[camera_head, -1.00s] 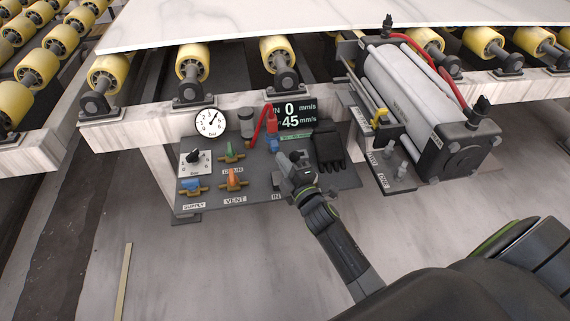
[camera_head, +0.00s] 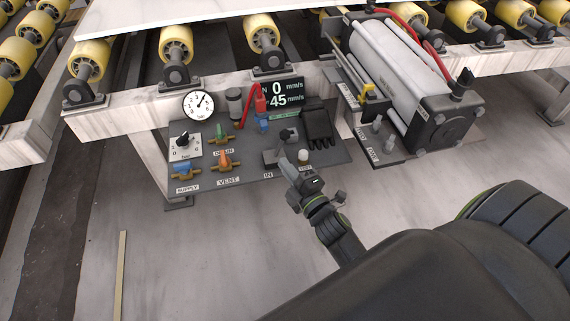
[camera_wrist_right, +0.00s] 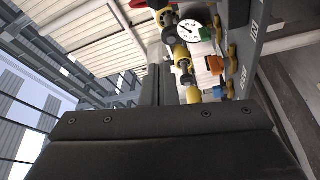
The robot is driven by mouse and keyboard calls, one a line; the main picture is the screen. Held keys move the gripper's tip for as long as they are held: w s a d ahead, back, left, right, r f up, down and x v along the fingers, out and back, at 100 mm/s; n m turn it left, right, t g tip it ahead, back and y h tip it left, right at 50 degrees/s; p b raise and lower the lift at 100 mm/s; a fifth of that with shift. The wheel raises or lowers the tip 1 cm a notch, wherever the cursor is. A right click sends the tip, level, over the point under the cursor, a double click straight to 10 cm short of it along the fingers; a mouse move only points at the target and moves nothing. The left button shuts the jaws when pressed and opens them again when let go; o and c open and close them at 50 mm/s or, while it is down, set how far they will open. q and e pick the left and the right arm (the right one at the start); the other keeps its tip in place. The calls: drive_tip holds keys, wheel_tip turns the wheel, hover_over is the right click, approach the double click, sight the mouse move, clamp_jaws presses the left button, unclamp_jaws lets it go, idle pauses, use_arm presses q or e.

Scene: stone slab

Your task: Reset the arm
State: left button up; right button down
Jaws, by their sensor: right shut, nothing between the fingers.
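My right gripper (camera_head: 287,162) is shut and empty. Its tip is at the lower front edge of the control panel (camera_head: 255,172), close to a small black lever (camera_head: 287,136) and a white knob (camera_head: 303,156). I cannot tell whether it touches the panel. My right arm reaches up from the lower right. In the right wrist view the shut fingers (camera_wrist_right: 162,85) point toward the panel side, with the gauge (camera_wrist_right: 190,31) and the orange valve (camera_wrist_right: 214,65) beyond them. My left gripper is not in view.
The panel carries a dial gauge (camera_head: 198,105), a green valve (camera_head: 220,133), an orange vent valve (camera_head: 225,160), a blue supply valve (camera_head: 184,171) and a display (camera_head: 284,95) reading 0 and 45 mm/s. A cylinder unit (camera_head: 400,75) stands right. Yellow rollers (camera_head: 176,45) line the back.

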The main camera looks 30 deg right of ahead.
idle(0.3)
